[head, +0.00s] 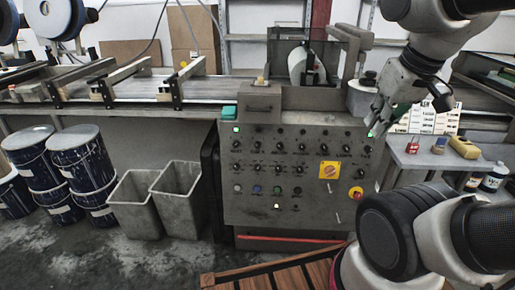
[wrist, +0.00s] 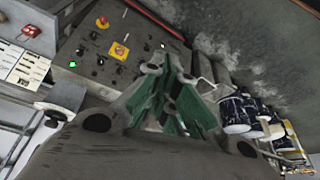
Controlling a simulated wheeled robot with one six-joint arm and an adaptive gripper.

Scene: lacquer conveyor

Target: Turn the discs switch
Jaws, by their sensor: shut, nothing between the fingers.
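The grey control panel (head: 290,150) faces me in the head view, with rows of small black switches (head: 300,146). The labels are too small to read, so I cannot tell which one is the discs switch. My gripper (head: 376,122) is at the panel's upper right corner, its fingers shut and empty. I cannot tell whether it touches the panel. In the wrist view the gripper's green-padded fingers (wrist: 167,103) cover part of the panel (wrist: 95,42), which appears rotated. Some switches there are hidden behind the fingers.
A yellow plate (head: 329,170) and a red emergency button (head: 356,193) sit on the panel's right side. A side table (head: 440,160) with small items stands right. Two grey bins (head: 135,205) and blue drums (head: 80,160) stand left. A conveyor (head: 140,88) runs behind.

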